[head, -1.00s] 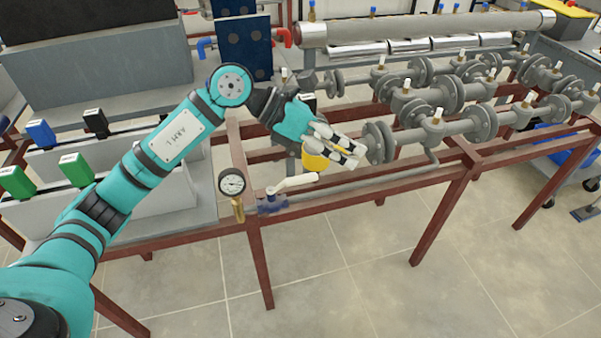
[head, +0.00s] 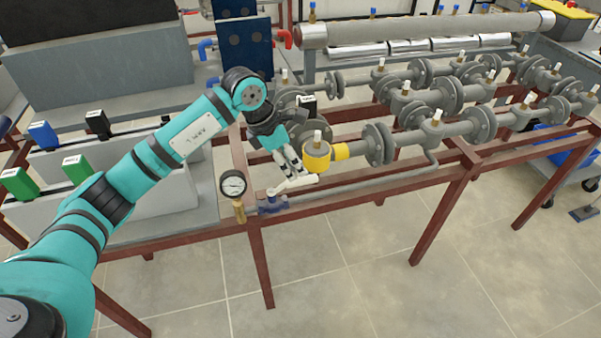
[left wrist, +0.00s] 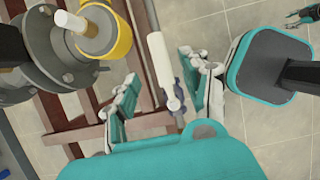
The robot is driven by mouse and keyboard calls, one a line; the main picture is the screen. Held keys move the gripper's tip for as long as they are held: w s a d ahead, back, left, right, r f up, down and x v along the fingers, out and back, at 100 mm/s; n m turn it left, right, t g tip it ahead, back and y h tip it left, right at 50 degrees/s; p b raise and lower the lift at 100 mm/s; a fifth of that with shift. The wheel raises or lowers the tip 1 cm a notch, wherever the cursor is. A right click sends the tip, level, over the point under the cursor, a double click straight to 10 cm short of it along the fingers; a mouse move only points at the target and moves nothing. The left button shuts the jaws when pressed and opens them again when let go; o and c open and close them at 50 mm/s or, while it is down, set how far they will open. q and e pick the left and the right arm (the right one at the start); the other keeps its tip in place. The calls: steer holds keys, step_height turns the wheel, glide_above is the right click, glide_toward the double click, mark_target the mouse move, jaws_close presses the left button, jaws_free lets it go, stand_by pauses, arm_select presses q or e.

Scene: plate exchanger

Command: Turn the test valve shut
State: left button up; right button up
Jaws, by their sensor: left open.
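The test valve has a white lever (head: 297,184) on a blue body (head: 272,204), beside a round gauge on the frame's front rail. The lever points right along the rail. My left gripper (head: 291,173) is open and points down just over the lever. In the left wrist view the lever (left wrist: 159,62) lies between the two spread fingers, apart from both as far as I can see, with the blue body (left wrist: 174,102) below. A small teal and dark shape at that view's top right corner looks like my right gripper (left wrist: 305,17); its jaws are unclear.
A yellow fitting (head: 318,158) on the grey pipe stands close to the right of my left gripper. The pressure gauge (head: 233,184) stands left of the valve. Flanged pipes (head: 440,130) fill the red-brown frame behind. The floor in front is clear.

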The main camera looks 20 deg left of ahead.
mark_target(303, 178)
arm_select(q)
steer(key=x, duration=0.5)
steer(key=shift+w+d+f, duration=0.1)
steer(key=shift+d+f, duration=0.05)
steer(key=shift+f, duration=0.2)
jaws_close()
